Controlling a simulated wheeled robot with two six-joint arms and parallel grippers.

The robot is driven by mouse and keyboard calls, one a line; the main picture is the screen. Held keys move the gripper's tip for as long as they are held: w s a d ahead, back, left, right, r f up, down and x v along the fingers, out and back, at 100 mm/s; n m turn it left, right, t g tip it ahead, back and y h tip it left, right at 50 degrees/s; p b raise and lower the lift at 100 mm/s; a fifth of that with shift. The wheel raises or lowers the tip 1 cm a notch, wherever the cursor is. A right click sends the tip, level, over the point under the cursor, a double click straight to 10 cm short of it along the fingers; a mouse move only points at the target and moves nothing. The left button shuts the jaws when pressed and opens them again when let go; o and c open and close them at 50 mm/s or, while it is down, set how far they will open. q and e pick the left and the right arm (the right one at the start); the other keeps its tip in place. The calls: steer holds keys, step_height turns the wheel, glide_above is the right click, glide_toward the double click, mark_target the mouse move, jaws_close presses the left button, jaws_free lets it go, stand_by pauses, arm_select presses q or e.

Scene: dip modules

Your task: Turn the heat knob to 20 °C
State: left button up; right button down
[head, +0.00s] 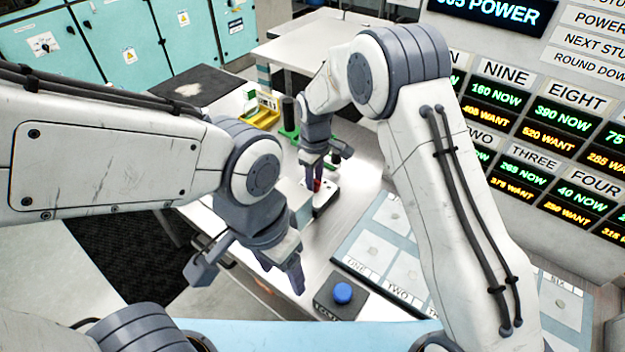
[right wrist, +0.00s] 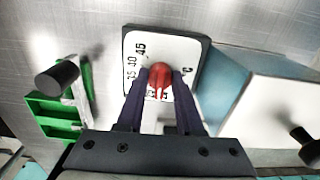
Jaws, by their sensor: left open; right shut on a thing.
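The heat knob (right wrist: 161,78) is red and sits on a white dial plate (right wrist: 184,50) with a black rim. In the right wrist view the dial shows 45, 40 and 35 on the left and part of a °C mark on the right; my fingers hide its lower part. My right gripper (right wrist: 162,82) is shut on the knob, one finger on each side. In the head view the red knob (head: 317,185) shows small under the right gripper (head: 313,172). My left gripper (head: 247,272) is open and empty, over the front edge of the table. The knob's exact setting cannot be read.
A green stand with a dark cylinder (right wrist: 57,76) is left of the dial; a blue and white block (right wrist: 270,110) is right of it. A blue button on a dark box (head: 342,293) and a numbered board (head: 405,270) lie nearer. Display boards stand at the right.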

steer(key=shift+w+r+n, duration=0.15)
steer(key=shift+w+n, duration=0.1)
steer(key=shift+n, duration=0.95)
steer(key=shift+d, duration=0.1)
steer(key=c, duration=0.5)
jaws_free()
steer(key=shift+c, duration=0.2)
steer(key=shift+s, duration=0.1)
step_height(320, 180, up, 9)
steer(key=shift+r+b, duration=0.1)
steer(key=shift+b, duration=0.9)
steer(key=shift+r, duration=0.55)
